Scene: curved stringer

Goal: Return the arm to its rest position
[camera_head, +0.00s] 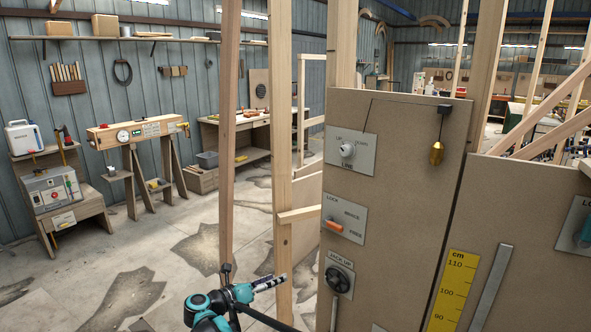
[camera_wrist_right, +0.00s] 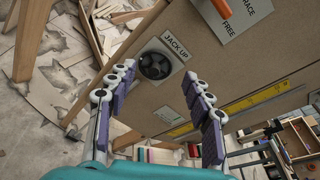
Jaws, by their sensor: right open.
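My right gripper (camera_head: 272,283) is low in the middle of the head view, left of the plywood panel. In the right wrist view my right gripper (camera_wrist_right: 160,76) has its two fingers spread, with nothing between the pads. The black round JACK UP knob (camera_wrist_right: 154,65) shows beyond the fingertips, untouched as far as I can see. The same JACK UP knob (camera_head: 340,279) sits on the panel to the right of the gripper in the head view. My left gripper is not in view.
Timber posts (camera_head: 282,120) stand close to the gripper. Open floor (camera_head: 120,270) lies left.

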